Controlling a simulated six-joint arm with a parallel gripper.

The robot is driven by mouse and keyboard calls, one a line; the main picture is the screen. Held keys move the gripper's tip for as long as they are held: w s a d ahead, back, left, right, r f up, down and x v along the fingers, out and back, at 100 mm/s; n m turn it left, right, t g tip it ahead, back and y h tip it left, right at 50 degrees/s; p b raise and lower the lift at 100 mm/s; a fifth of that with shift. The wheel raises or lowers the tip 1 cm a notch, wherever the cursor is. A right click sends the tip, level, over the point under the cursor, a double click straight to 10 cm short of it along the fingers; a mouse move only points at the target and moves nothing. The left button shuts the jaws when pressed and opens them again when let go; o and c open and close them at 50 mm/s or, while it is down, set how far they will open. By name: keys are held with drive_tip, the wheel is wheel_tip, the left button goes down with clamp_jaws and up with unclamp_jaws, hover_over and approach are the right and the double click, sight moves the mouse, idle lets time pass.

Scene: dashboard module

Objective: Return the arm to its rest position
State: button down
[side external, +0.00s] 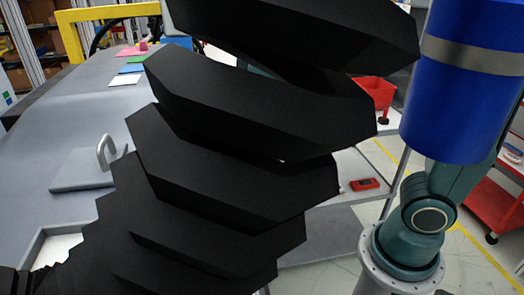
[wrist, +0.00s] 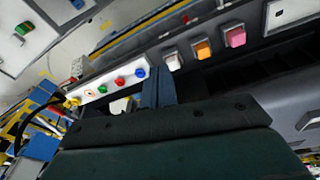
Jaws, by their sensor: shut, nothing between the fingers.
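In the wrist view my gripper (wrist: 160,88) shows as two dark blue-grey fingers close together, shut with nothing held. Its dark body fills the bottom of that view. To the left of these is a white strip (wrist: 108,87) with several small coloured round buttons. The fingertips appear in front of the panel; I cannot tell the gap. In the side external view the gripper is hidden or out of frame.
A large black ribbed shape (side external: 225,135) blocks the middle of the side external view. Behind it are a grey table (side external: 60,150) with a handled plate (side external: 90,168), a red bin (side external: 375,92) and a small red device (side external: 364,184). Another button panel (wrist: 40,30) is at the upper left.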

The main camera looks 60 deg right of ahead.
drive_tip(key=s+d+f+m+t, duration=0.1)
drive_tip(key=s+d+m+t, duration=0.1)
drive_tip(key=s, duration=0.4)
drive_tip(key=s+d+f+m+t, duration=0.1)
drive_tip(key=s+d+f+m, duration=0.1)
drive_tip(key=s+d+m, duration=0.2)
drive_tip(key=shift+s+d+t, duration=0.15)
drive_tip(key=shift+s+t, duration=0.25)
drive_tip(key=shift+s, duration=1.4)
drive_tip(key=shift+f, duration=0.1)
